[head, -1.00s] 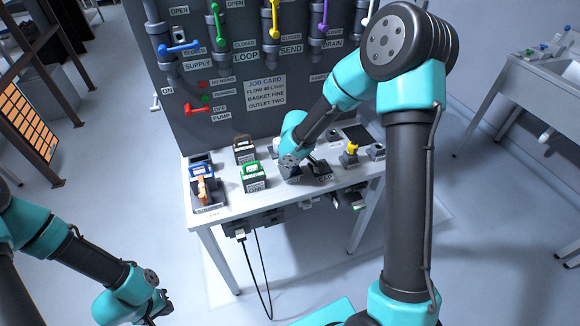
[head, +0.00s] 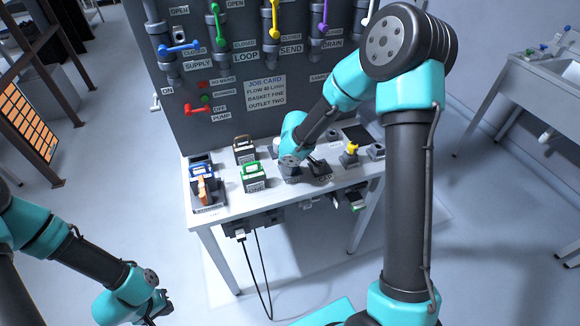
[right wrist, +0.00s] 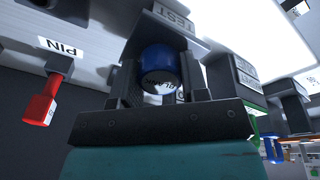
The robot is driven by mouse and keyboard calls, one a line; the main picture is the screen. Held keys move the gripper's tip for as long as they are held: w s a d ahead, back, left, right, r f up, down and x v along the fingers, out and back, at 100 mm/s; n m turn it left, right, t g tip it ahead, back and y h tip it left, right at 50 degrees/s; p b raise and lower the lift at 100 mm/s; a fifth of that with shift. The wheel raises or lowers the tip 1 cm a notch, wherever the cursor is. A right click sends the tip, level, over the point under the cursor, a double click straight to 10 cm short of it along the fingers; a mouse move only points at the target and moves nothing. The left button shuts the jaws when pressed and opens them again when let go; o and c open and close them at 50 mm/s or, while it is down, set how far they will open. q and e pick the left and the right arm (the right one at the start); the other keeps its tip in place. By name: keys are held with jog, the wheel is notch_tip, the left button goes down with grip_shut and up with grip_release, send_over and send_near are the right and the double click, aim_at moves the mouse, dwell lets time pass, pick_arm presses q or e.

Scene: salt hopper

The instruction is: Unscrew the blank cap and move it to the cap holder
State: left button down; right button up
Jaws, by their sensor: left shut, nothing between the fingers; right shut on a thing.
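My right gripper (right wrist: 163,95) is shut on a blue cap (right wrist: 160,65) with partly readable lettering, held between its fingers in the right wrist view. In the head view my right wrist hangs over the middle of the white table (head: 232,208), and the cap is hidden there. A dark block (head: 319,168), whose small label seems to read CAP, stands just right of my right wrist; it may be the cap holder. I cannot tell whether the cap still touches its seat. My left gripper (head: 163,304) is shut and empty at the lower left, away from the table.
On the table's left stand an orange-handled tool (head: 201,186), a green block (head: 252,175) and a brown block (head: 245,150). A yellow-topped piece (head: 351,150) stands to the right. The valve panel (head: 225,100) rises behind. A red piece (right wrist: 42,103) shows in the right wrist view.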

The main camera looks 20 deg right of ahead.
jog(key=shift+n, duration=2)
jog(key=shift+r, duration=0.45)
jog(key=shift+s+r, duration=0.15)
jog(key=shift+r, duration=0.6)
jog(key=shift+s+r, duration=0.15)
jog(key=shift+r, duration=0.55)
jog(key=d, duration=0.3)
jog(key=d+r+g, duration=0.1)
jog(key=d, duration=0.3)
jog(key=d+g, duration=0.1)
jog(key=d, duration=0.2)
jog(key=shift+w+d+r, duration=0.15)
jog(key=shift+d+r, duration=0.05)
jog(key=shift+d, duration=0.2)
jog(key=shift+d+r, duration=0.1)
jog(key=shift+d, duration=0.25)
jog(key=shift+f, duration=2.9)
